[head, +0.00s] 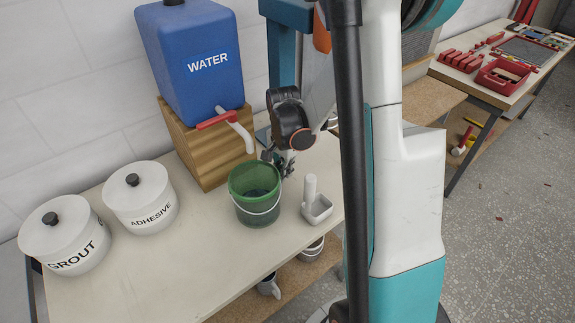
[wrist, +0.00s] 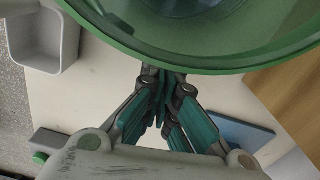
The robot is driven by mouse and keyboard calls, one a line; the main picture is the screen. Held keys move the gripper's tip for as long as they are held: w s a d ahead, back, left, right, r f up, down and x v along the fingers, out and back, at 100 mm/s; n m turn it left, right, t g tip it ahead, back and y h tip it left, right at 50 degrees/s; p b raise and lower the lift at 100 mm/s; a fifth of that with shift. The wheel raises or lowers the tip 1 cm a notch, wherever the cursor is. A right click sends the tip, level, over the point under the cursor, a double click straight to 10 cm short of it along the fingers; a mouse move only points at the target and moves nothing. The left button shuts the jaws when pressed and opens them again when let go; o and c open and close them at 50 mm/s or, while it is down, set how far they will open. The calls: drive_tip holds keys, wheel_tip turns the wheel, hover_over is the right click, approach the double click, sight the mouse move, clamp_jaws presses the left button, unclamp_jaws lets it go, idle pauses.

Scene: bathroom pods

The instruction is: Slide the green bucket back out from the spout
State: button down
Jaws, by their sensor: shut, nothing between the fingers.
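The green bucket (head: 250,207) stands upright on the table in front of the wooden block, its wire handle hanging down the front. The white spout (head: 240,134) with a red lever (head: 214,121) comes out of the blue water tank (head: 205,60). Its tip ends close above the bucket's far rim; I cannot tell whether it is over the opening. My gripper (head: 283,163) is low at the bucket's far right side. In the wrist view my gripper (wrist: 164,80) is shut and empty, with its fingertips at the bucket's rim (wrist: 225,64); contact is unclear.
A white scoop-like holder (head: 317,207) stands just right of the bucket. The adhesive pot (head: 142,200) and grout pot (head: 65,236) are at left. The wooden block (head: 190,150) bears the tank. The table front (head: 190,270) is clear. A red-tool bench (head: 470,80) is behind right.

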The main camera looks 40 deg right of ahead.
sight(270, 183)
drive_tip(key=shift+s+a+r, duration=0.1)
drive_tip(key=shift+s+a, duration=0.1)
drive_tip(key=shift+a, duration=0.45)
drive_tip(key=shift+s+a+r, duration=0.1)
drive_tip(key=shift+s+a, duration=0.05)
drive_tip(key=shift+a, duration=0.5)
drive_tip(key=a, duration=0.3)
drive_tip(key=shift+s+a+b, duration=0.3)
drive_tip(key=shift+a+b, duration=0.05)
drive_tip(key=shift+d, duration=0.1)
